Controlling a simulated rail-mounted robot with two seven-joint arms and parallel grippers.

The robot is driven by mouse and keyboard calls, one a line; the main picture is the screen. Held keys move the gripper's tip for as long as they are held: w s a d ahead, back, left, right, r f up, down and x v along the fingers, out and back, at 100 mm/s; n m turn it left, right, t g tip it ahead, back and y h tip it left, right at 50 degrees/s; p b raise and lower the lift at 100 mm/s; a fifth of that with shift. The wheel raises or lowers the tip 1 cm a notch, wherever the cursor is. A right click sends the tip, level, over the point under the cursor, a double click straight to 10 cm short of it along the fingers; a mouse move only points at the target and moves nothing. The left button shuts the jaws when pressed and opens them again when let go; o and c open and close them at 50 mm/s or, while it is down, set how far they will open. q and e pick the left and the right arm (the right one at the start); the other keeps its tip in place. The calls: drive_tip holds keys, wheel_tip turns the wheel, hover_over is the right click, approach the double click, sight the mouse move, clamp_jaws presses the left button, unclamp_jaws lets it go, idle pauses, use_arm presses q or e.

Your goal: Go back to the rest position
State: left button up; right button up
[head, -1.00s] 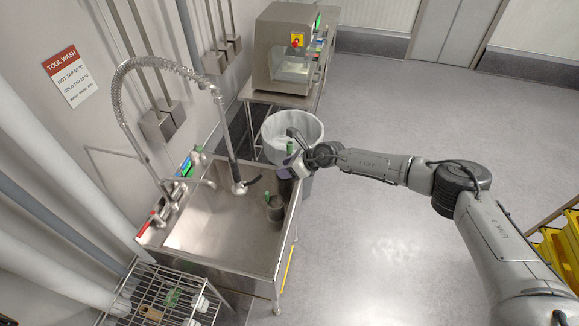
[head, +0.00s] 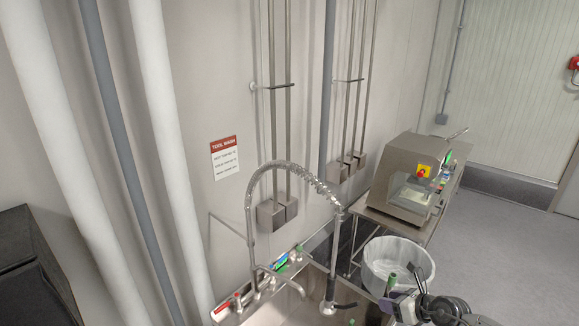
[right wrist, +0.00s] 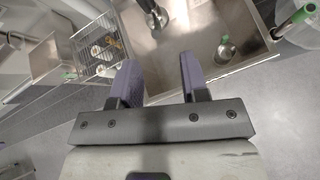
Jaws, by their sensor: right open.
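My right gripper (head: 398,306) shows at the bottom right of the head view, by the sink's right end and in front of the bin. In the right wrist view its two purple fingers (right wrist: 160,82) are spread with nothing between them. They hang over the floor and the front edge of the steel sink (right wrist: 184,45). In the head view, only the top part of the sink (head: 296,308) shows. My left gripper is in neither view.
A sprung hose tap (head: 250,200) arches over the sink. A lined bin (head: 375,270) and a steel machine (head: 405,185) stand to the right. A green-handled tool (right wrist: 296,22) is at the sink's right side. A wire rack (right wrist: 98,48) stands left. Floor at right (head: 500,250) is clear.

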drive_tip(key=w+r+m+t+h, duration=0.2)
drive_tip(key=r+m+t, duration=0.3)
drive_tip(key=r+m, duration=0.25)
drive_tip(key=w+r+m+t+h, duration=0.2)
drive_tip(key=r+m+t, duration=0.35)
drive_tip(key=r, duration=0.25)
drive_tip(key=s+a+r+m+h, duration=0.3)
drive_tip(key=r+m+h, duration=0.15)
drive_tip(key=m, duration=0.35)
drive_tip(key=s+a+r+m+h, duration=0.3)
drive_tip(key=s+r+m, duration=0.1)
drive_tip(key=r+m, duration=0.25)
drive_tip(key=s+a+f+m+g+y, duration=0.2)
drive_tip(key=s+a+f+m+g, duration=0.1)
drive_tip(key=s+f, duration=0.3)
drive_tip(key=s+a+f+m+g+y, duration=0.2)
drive_tip(key=s+a+f+m+g, duration=0.15)
drive_tip(key=s, duration=0.45)
drive_tip(key=s+d+f+m+g+y+p, duration=0.1)
drive_tip(key=s+f+m+g, duration=0.4)
drive_tip(key=s+f, duration=1.9)
drive_tip(key=s+d+g, duration=0.1)
drive_tip(key=s+g, duration=0.2)
drive_tip(key=g, duration=0.1)
drive_tip(key=shift+f+p, duration=0.25)
drive_tip(key=shift+p, duration=0.15)
